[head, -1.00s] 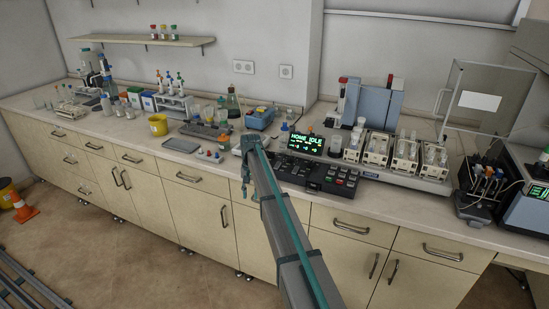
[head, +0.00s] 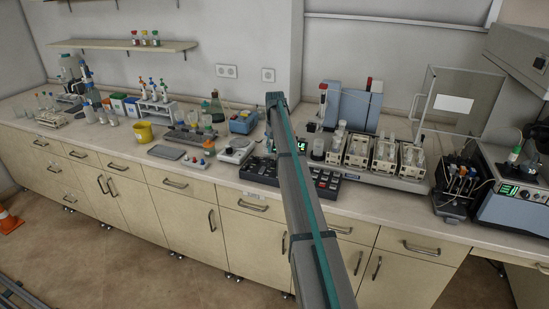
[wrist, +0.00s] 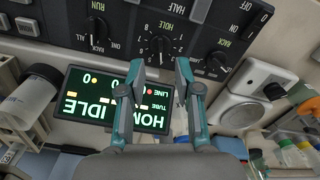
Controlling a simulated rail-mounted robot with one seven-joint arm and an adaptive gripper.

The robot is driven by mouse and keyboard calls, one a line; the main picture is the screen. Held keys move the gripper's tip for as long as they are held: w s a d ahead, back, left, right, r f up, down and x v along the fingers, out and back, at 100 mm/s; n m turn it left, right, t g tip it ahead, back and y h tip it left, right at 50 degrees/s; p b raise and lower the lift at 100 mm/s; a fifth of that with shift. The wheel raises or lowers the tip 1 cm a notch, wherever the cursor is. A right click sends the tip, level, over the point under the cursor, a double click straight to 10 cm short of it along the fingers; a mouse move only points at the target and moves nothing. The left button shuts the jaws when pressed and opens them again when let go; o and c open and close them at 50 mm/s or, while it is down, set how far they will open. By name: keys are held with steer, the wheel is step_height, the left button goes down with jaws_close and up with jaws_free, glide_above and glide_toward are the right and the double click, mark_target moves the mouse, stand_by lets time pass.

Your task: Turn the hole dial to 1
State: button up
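In the wrist view, the dark control panel (wrist: 240,12) appears upside down. The black hole dial (wrist: 160,43) is at top centre beside the yellow "HOLE" lettering; I cannot tell its setting for sure. My gripper (wrist: 157,72) is open and empty. Its two teal-and-grey fingers are apart, with the dial between and just beyond their tips; I see no contact. In the head view, the control panel (head: 325,184) shows on both sides of my arm, which hides the gripper and the panel's middle.
A "RUN" dial (wrist: 97,28) and a "RACK" dial (wrist: 217,63) flank the hole dial. A lit display (wrist: 112,100) reading "HOME IDLE" lies under the fingers. A white balance-like device (head: 235,150) stands left of the panel; racks with vessels (head: 358,150) stand right.

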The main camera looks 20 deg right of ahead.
mark_target(275, 163)
steer(key=shift+f+p, duration=0.8)
steer(key=shift+f, duration=2.15)
jaws_close()
